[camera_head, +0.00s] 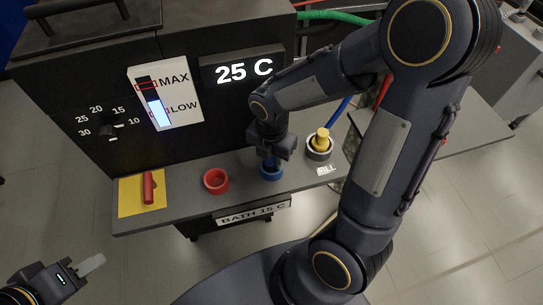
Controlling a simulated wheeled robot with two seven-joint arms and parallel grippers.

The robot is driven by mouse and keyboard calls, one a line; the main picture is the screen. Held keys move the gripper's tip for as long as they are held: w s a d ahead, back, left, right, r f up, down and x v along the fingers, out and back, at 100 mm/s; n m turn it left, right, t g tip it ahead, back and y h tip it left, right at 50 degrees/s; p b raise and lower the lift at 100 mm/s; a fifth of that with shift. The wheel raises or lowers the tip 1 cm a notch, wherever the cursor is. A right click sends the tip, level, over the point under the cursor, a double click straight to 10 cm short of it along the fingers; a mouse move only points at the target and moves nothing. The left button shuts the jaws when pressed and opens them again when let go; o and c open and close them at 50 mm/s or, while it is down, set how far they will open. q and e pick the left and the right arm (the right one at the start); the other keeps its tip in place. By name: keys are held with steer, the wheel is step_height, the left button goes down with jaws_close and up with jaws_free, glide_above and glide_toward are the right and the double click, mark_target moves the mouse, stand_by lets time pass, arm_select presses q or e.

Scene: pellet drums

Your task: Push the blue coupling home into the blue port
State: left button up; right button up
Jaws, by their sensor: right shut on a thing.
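The blue port (271,174) is a short blue ring on the grey shelf in front of the black machine. My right gripper (270,156) points down right above it, shut on the blue coupling (269,162). Only a little of the coupling shows between the fingers, at or in the mouth of the port. I cannot tell how deep it sits. A blue hose (341,108) shows behind my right arm. My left gripper (91,265) is at the lower left, away from the shelf, with pale fingers; its opening cannot be made out.
A red port (215,181) stands left of the blue port. A yellow plug (321,138) sits in a grey port (319,153) to the right, by a FILL label. A red handle-like piece (148,187) lies on a yellow mat (130,199). The display (244,71) reads 25 C.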

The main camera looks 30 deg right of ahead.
steer(key=shift+f, duration=0.2)
steer(key=o, duration=1)
steer(key=shift+o, duration=0.2)
